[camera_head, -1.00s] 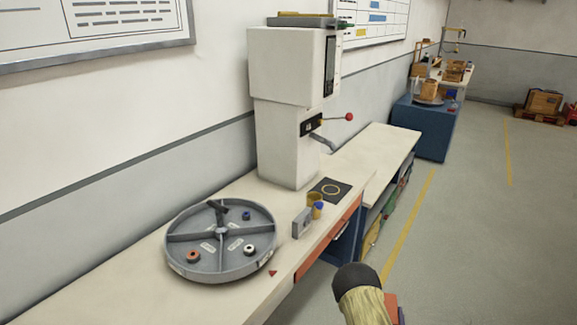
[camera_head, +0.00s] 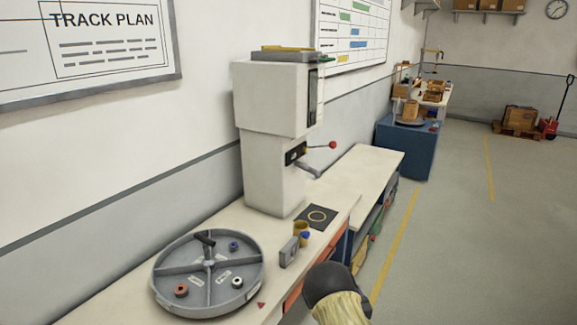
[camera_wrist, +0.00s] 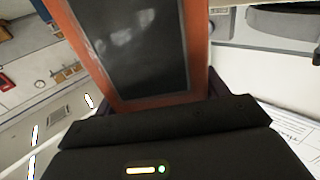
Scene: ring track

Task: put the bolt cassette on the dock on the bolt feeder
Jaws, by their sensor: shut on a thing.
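An orange-framed block with a dark window (camera_wrist: 145,50), which looks like the bolt cassette, is held in my gripper (camera_wrist: 155,103). The jaws are shut on it, and its far end runs out of the top of the wrist view. In the head view only part of my arm shows at the bottom; the gripper and cassette are out of sight there. A tall white machine (camera_head: 270,110) with a red-knobbed lever stands on the bench. I cannot tell whether it is the bolt feeder, and no dock can be made out for certain.
A round grey divided tray (camera_head: 208,310) with small parts is at the bench's near end. A small grey box (camera_head: 288,252), a yellow cup (camera_head: 301,228) and a black pad with a yellow ring (camera_head: 317,217) lie near the bench edge. The floor to the right is open.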

